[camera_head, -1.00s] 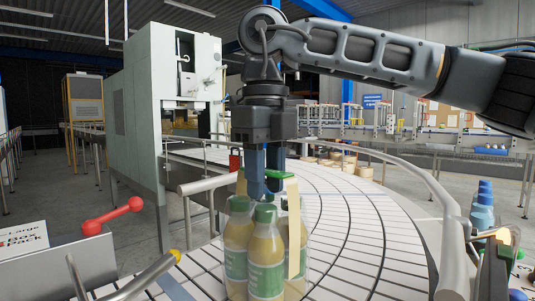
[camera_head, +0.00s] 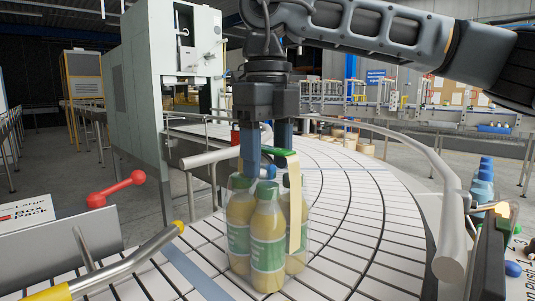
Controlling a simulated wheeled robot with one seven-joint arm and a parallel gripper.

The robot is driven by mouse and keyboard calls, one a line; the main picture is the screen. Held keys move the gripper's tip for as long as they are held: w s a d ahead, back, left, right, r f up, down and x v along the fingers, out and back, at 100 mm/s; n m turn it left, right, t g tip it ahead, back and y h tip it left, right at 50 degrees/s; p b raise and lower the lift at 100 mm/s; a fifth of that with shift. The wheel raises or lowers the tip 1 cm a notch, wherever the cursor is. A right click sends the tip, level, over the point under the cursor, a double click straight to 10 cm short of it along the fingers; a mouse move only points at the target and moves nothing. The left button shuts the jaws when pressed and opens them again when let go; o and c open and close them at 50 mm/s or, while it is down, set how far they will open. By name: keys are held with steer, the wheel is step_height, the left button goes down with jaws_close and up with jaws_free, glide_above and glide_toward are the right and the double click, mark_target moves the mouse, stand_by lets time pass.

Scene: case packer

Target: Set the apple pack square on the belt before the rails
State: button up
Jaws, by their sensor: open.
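The apple pack (camera_head: 268,235) is a wrapped group of pale yellow bottles with green caps and green labels. It stands upright on the white slatted belt (camera_head: 345,195), in the front middle of the view. A tan strip runs down its right side and a green handle piece lies across its top. My gripper (camera_head: 265,160) points down just above and behind the caps, with its blue fingers spread apart. The fingertips are near the pack's top; whether they touch it I cannot tell.
Metal guide rails (camera_head: 220,154) border the belt at left, and a curved rail (camera_head: 445,220) borders it at right. A red-knobbed lever (camera_head: 118,188) and a yellow-tipped bar (camera_head: 140,258) stand at front left. Blue bottles (camera_head: 482,190) stand at right. The belt behind the pack is clear.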

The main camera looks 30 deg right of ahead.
step_height(320, 180, up, 12)
steer(key=b, duration=0.1)
steer(key=shift+r, duration=0.15)
stand_by(2.6)
